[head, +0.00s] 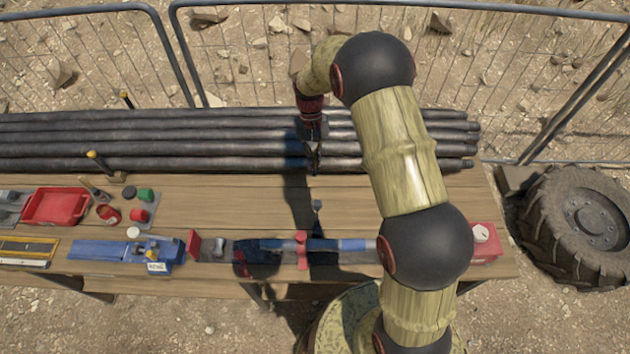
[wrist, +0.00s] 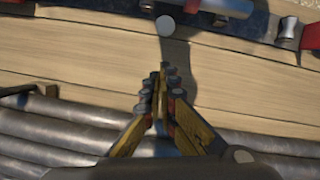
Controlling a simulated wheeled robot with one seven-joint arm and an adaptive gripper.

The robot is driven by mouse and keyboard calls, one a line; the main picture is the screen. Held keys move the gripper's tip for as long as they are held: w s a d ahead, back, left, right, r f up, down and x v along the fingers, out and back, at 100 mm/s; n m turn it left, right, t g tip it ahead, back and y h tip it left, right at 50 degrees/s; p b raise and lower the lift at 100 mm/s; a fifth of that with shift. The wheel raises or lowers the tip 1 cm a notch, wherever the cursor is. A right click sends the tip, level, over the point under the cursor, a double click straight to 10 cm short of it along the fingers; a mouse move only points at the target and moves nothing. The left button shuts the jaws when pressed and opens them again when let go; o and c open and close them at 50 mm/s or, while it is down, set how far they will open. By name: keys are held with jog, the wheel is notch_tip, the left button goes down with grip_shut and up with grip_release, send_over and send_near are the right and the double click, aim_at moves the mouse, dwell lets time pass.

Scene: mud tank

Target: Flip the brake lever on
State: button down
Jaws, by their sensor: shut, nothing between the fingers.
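A small lever with a grey round knob (head: 316,205) stands up at the back of the long rail on the wooden bench in the head view. It is probably the brake lever; no label on it is readable. Its knob also shows near the top of the wrist view (wrist: 165,25), with a dark shadow beside it. My gripper (wrist: 160,82) has yellow fingers with grey tips, which are together and empty. It points at the bench, apart from the knob, with bare planks between them. In the head view my gripper (head: 312,143) is small and dark over the pipes.
Long dark pipes (head: 200,142) lie along the back of the bench (head: 200,190). A blue vise-like block (head: 120,250), a red upright plate (head: 193,245) and a red tray (head: 56,206) are at left. Yellow-knobbed posts (head: 92,155) stand by the pipes. A tyre (head: 575,225) is at right.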

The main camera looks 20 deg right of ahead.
jog(key=w+r, duration=0.2)
jog(key=shift+w, duration=0.35)
jog(key=s+f+p, duration=0.1)
jog(key=s+f, duration=0.5)
jog(key=f, duration=0.3)
jog(key=shift+s+a+f, duration=0.2)
jog(key=shift+s+a, duration=0.2)
jog(key=shift+a, duration=0.05)
